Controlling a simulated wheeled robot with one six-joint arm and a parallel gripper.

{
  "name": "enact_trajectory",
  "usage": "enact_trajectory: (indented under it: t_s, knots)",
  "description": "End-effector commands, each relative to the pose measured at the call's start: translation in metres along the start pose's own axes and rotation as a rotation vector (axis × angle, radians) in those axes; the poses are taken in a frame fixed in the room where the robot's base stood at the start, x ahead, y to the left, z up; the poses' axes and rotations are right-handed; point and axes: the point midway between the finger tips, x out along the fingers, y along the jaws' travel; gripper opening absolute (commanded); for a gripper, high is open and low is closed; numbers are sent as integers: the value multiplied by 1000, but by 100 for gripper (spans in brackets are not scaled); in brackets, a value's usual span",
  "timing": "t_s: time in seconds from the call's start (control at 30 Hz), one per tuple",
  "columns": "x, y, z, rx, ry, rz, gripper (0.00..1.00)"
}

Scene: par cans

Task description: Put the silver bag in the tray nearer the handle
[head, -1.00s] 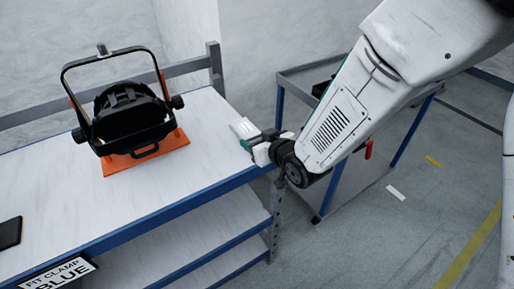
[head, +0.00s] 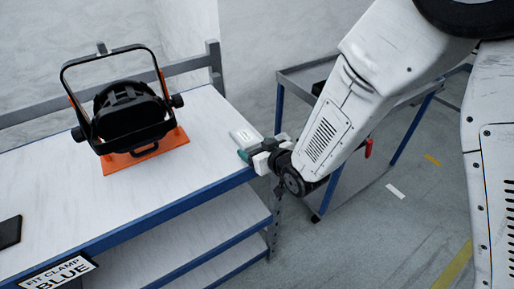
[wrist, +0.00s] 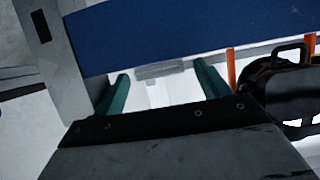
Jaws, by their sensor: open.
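A small pale grey, flat thing, probably the silver bag (head: 246,134), is at the right corner of the bench in the head view. My gripper (head: 245,155) is right in front of it, at the bench's edge, with green fingertips. In the wrist view my gripper (wrist: 163,87) has its two green fingers apart, and a grey thing (wrist: 160,70) shows between their tips. I cannot tell whether the fingers touch it. A grey cart (head: 292,76) with blue legs stands behind my arm. My arm hides much of it, and I cannot make out separate trays or a sure handle.
A black par can (head: 132,112) with a yoke stands on an orange base (head: 147,158) on the white bench (head: 205,140). A dark flat thing (head: 10,232) lies at the left. A "FIT CLAMP BLUE" sign (head: 62,272) hangs at the front. The bench middle is clear.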

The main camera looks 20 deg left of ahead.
Motion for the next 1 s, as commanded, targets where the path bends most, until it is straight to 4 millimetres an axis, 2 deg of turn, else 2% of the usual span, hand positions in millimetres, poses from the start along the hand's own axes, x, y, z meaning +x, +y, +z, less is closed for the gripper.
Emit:
enact_trajectory:
  t_s: [0.43,0.6,0.83,0.93,1.0]
  knots:
    - [-67,-3,0,1,1,2,78]
    - [-76,-3,1,1,0,2,78]
    - [-77,-1,0,1,-3,5,78]
    - [-82,11,-5,7,-27,30,78]
    - [-92,30,-12,18,-65,71,78]
